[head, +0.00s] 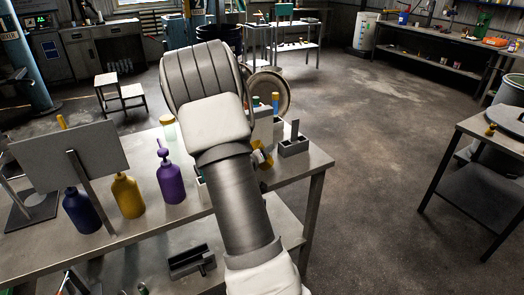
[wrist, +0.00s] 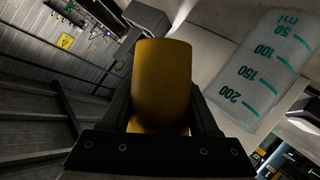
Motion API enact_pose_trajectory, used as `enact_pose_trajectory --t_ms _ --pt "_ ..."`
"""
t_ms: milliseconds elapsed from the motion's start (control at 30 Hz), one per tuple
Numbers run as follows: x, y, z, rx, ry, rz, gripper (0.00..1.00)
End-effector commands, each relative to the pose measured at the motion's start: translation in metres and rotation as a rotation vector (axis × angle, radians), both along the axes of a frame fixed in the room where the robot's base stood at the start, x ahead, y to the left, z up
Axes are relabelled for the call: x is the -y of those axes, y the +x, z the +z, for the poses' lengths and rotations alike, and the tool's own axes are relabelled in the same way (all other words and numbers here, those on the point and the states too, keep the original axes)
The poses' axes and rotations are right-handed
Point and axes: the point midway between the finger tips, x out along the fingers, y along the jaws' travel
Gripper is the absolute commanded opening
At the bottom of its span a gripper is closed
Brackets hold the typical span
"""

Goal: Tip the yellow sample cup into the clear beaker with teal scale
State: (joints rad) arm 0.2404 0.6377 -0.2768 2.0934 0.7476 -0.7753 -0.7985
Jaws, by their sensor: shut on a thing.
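The yellow sample cup (wrist: 162,72) fills the middle of the wrist view, between the two dark fingers of my gripper (wrist: 163,105), which is shut on it. The cup's inside and contents are hidden. The clear beaker with teal scale (wrist: 262,72) is to the right of the cup in the wrist view, apart from it and slanted in the picture. Its marks run from 50 to 200 ml. In the head view my arm hides most of the gripper and the beaker. A small yellow and dark piece (head: 262,156) shows beside my arm; I cannot tell if it is the cup.
On the bench (head: 310,165) stand a purple pump bottle (head: 170,180), a yellow bottle (head: 128,197) and a blue bottle (head: 80,212) left of my arm. A grey holder (head: 293,146) is at the right. The floor beyond is open.

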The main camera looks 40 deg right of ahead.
Motion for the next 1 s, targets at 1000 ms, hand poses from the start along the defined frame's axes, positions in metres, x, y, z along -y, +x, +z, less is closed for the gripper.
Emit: enact_pose_trajectory --t_ms 1000 --pt "-0.0043 -0.0017 0.0008 -0.227 -0.182 0.006 0.0"
